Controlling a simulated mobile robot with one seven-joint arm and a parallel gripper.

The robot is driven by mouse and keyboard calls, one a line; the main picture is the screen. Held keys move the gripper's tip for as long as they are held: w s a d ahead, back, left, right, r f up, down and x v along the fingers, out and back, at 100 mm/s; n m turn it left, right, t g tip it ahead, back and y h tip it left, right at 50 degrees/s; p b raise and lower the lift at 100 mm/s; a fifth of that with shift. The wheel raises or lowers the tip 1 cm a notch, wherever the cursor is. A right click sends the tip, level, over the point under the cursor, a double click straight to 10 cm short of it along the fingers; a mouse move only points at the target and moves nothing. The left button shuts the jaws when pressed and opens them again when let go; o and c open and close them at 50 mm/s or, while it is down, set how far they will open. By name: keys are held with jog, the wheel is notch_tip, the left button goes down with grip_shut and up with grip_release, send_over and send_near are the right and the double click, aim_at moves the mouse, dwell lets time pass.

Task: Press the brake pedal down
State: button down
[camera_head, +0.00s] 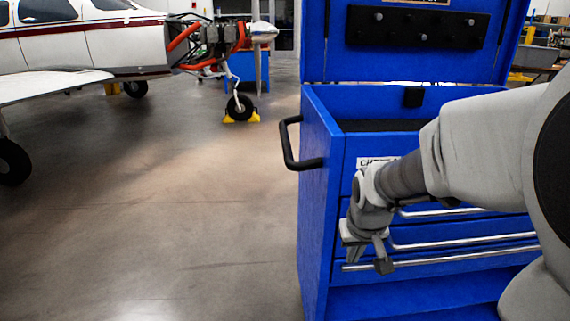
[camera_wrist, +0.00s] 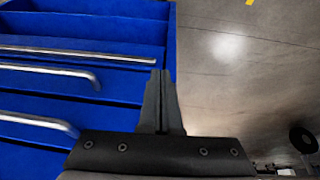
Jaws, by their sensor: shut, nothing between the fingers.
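My gripper (camera_head: 368,258) hangs in front of the drawers of a blue tool cart (camera_head: 318,200), pointing downward, near the cart's left front edge in the head view. In the wrist view my gripper (camera_wrist: 161,74) has its two dark fingers together, with nothing between them. Cart drawers with silver handles lie to the left of the fingers there, and bare floor to the right. I cannot make out a brake pedal in either view; the cart's base is outside the frame or hidden.
The cart has a black side handle (camera_head: 290,145) and a raised lid (camera_head: 345,70). Silver drawer handles (camera_head: 440,259) stick out near my gripper. A small airplane (camera_head: 120,45) stands at the back left, its nose wheel (camera_head: 239,107) in yellow chocks. The floor (camera_head: 190,220) left of the cart is clear.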

jog(key=w+d+f+g+p, duration=0.15)
jog(key=w+f, duration=0.25)
jog(key=f, duration=0.7)
jog(key=w+d+f, duration=0.3)
jog(key=w+f, duration=0.1)
jog(key=f, duration=0.6)
jog(key=s+f, duration=0.3)
jog(key=f, duration=0.8)
jog(key=s+f+g+p, duration=0.1)
jog(key=s+f, duration=0.2)
jog(key=f, duration=0.8)
jog(key=shift+d+y, duration=0.3)
jog(key=shift+d, duration=0.15)
jog(key=f+b, duration=0.1)
jog(key=f, duration=0.3)
jog(key=f+b, duration=0.2)
jog(key=f, duration=0.2)
jog(key=f+b, duration=0.2)
jog(key=f, duration=0.2)
jog(key=shift+w, duration=0.25)
jog(key=shift+s+f+b, duration=0.35)
jog(key=shift+f+b, duration=0.1)
jog(key=shift+f, duration=0.35)
